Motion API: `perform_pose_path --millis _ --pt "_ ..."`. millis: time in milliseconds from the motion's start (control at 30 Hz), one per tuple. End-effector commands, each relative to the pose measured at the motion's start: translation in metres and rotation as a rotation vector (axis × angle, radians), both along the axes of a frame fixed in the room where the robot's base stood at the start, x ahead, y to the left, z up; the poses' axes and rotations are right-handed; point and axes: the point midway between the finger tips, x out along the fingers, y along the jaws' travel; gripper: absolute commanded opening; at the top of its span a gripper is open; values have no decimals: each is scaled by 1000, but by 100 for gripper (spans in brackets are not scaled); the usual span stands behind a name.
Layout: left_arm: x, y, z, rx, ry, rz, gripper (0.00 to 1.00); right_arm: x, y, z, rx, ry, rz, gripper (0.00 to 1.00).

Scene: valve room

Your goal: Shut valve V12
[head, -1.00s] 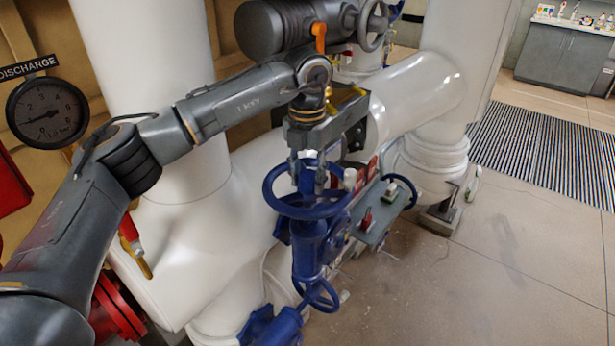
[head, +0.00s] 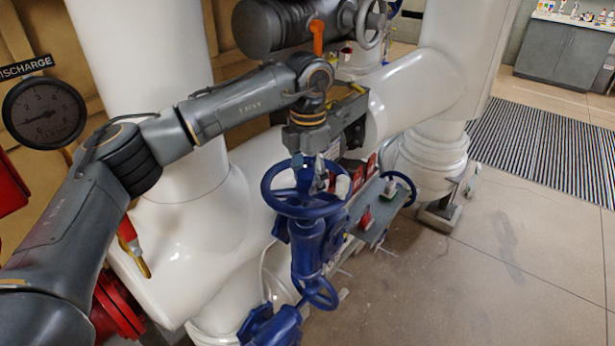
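A blue handwheel (head: 306,211) sits on top of an upright blue valve (head: 307,250) in the middle of the head view. No readable V12 tag shows on it. My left arm reaches across from the left, and my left gripper (head: 314,178) points down into the wheel from above. Its fingertips are at the wheel's hub and spokes. Whether they touch or grip the wheel is too small to tell. My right gripper is not in view.
More blue wheels stand close by, one low (head: 320,294) and one at the right (head: 402,187). A small plate (head: 378,215) carries red and green parts. Large white pipes (head: 420,92) and a DISCHARGE gauge (head: 44,113) surround the arm. Open floor (head: 500,260) lies at the right.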

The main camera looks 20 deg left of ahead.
Motion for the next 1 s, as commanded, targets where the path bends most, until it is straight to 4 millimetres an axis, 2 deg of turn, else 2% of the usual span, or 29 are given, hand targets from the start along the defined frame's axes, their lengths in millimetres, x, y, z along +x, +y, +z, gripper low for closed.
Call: perform_pose_path --millis 567,1000 --pt "2 1 5 -2 -7 7 64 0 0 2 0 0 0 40" --pt "2 1 54 -3 -8 8 64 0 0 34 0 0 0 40"
